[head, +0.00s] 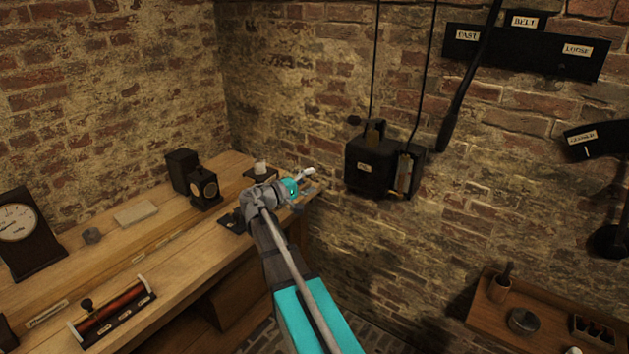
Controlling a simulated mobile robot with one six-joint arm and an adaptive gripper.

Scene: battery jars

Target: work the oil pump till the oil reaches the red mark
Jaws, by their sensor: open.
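A black box with a small pale label (368,166), which looks like the oil pump, is fixed to the brick wall right of centre. I cannot make out a red mark or the oil level. My gripper (307,181) is open, left of the box and apart from it, in front of the bench's right end. Its fingers are small and partly hidden by my wrist.
A wooden bench (165,232) on the left holds a dial gauge (17,232), dark instruments (203,187) and a red coil (112,311). Two dark lines run up the wall above the box. A long black lever (468,85) hangs to its right. A wooden shelf (480,318) is lower right.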

